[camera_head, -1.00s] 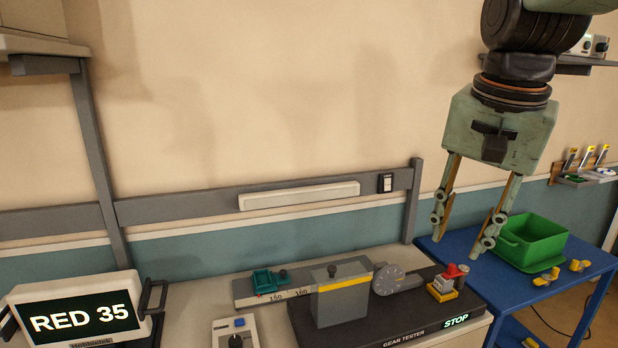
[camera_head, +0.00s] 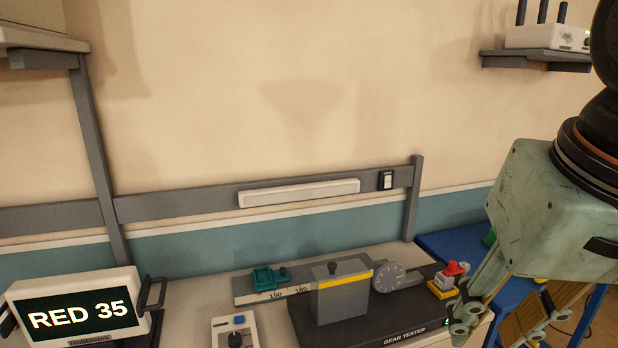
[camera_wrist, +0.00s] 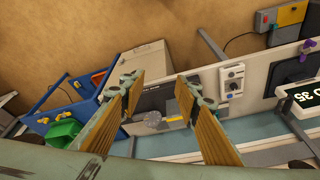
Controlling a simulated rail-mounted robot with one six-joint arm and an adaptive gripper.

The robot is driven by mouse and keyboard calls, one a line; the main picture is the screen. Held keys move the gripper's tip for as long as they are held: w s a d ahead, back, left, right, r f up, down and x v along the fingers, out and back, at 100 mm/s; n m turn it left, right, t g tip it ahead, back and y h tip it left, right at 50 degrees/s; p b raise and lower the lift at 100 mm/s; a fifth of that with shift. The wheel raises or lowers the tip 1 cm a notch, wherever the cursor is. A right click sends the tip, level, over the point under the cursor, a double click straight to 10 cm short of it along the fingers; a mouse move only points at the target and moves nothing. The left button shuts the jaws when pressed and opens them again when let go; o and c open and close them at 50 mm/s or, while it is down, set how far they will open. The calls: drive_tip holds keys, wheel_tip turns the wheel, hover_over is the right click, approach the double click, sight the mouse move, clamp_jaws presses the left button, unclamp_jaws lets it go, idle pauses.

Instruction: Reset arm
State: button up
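My gripper (camera_head: 500,325) is at the right of the head view, large and close to the camera, hanging in front of the blue table. In the wrist view its two wood-faced fingers (camera_wrist: 155,100) stand wide apart with nothing between them in their grip. The gripper is open and empty. Its lower fingertips are partly cut off by the frame edge in the head view. The gear tester (camera_head: 405,336) lies beyond and left of the gripper, and no contact between them shows.
A screen reading RED 35 (camera_head: 82,314) stands at the left. A control box (camera_head: 236,334) and a teal-topped gauge (camera_head: 268,279) are on the bench. A red-topped button unit (camera_head: 450,280) is close to the gripper in the picture. A green bin (camera_wrist: 64,132) is on the blue table (camera_wrist: 85,115). A shelf (camera_head: 535,58) is at upper right.

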drive_tip(key=shift+n, duration=0.9)
drive_tip(key=shift+s+a+f, duration=0.1)
drive_tip(key=shift+s+f, duration=0.3)
drive_tip(key=shift+s, duration=0.4)
drive_tip(key=shift+s+a+f, duration=0.1)
drive_tip(key=shift+s+f, duration=0.3)
drive_tip(key=shift+s, duration=0.35)
drive_tip(key=shift+s+a+f, duration=0.1)
drive_tip(key=shift+s+f, duration=0.3)
drive_tip(key=shift+s, duration=0.4)
drive_tip(key=shift+c, duration=0.2)
